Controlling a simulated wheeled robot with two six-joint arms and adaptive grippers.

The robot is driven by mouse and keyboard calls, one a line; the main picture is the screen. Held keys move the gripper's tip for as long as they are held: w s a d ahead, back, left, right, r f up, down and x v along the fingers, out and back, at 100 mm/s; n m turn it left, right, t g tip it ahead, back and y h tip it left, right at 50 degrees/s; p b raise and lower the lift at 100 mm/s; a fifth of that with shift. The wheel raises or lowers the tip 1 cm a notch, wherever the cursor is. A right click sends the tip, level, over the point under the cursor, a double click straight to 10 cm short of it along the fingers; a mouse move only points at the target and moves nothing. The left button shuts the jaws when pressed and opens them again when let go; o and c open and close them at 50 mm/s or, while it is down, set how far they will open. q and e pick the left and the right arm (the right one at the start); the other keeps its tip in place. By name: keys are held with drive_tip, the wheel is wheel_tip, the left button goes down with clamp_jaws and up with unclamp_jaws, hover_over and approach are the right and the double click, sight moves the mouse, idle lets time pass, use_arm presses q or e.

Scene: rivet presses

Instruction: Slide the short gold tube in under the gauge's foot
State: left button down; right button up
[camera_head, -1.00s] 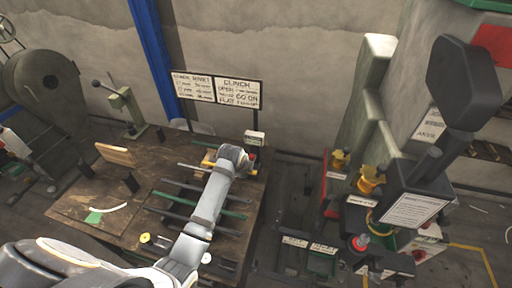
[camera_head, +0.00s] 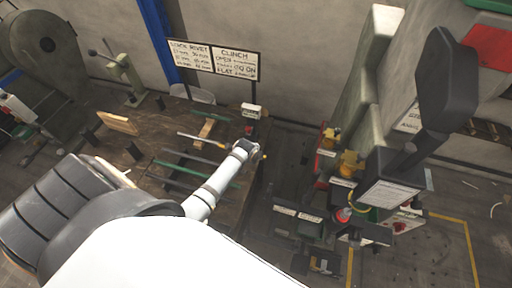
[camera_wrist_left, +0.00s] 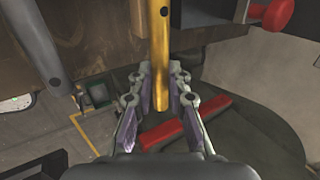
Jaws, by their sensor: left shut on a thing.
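A short gold tube (camera_wrist_left: 161,60) with a dark hole near its far end is in the left wrist view. My left gripper (camera_wrist_left: 159,108) is shut on its near end, and the tube points straight away from the palm. In the head view my left gripper (camera_head: 250,151) is at the right edge of the workbench, with a small bit of gold (camera_head: 264,156) showing beside it. A small post with a white label (camera_head: 251,111) stands just behind the gripper at the bench's back right corner. I cannot make out the gauge's foot clearly. My right gripper is not in view.
A grey rod (camera_head: 195,138) with a gold tip lies across a wooden block (camera_head: 206,129) left of the gripper. Several dark bars lie on the bench (camera_head: 150,147). Large presses (camera_head: 375,150) stand to the right.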

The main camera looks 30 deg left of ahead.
use_arm(q)
drive_tip(key=shift+s+d+r, duration=0.15)
drive_tip(key=shift+s+r, duration=0.05)
drive_tip(key=shift+r+p, duration=0.15)
drive_tip(key=shift+p, duration=0.4)
drive_tip(key=w+b, duration=0.1)
drive_tip(key=w, duration=0.1)
drive_tip(key=w+a+b, duration=0.1)
drive_tip(key=w+b, duration=0.1)
drive_tip(key=w, duration=0.1)
drive_tip(key=w+a+f+b, duration=0.1)
drive_tip(key=w+b, duration=0.1)
drive_tip(key=shift+w, duration=0.35)
drive_tip(key=shift+w+a+r+b, duration=0.1)
drive_tip(key=shift+w+b, duration=0.2)
drive_tip(key=shift+w, duration=0.3)
drive_tip(key=shift+r+p, duration=0.15)
drive_tip(key=shift+p, duration=0.2)
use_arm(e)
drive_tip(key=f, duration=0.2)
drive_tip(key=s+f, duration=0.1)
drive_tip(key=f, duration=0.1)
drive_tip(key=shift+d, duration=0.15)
use_arm(q)
drive_tip(key=shift+f, duration=0.4)
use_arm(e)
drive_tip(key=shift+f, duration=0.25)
use_arm(q)
drive_tip(key=c, duration=1.2)
unclamp_jaws()
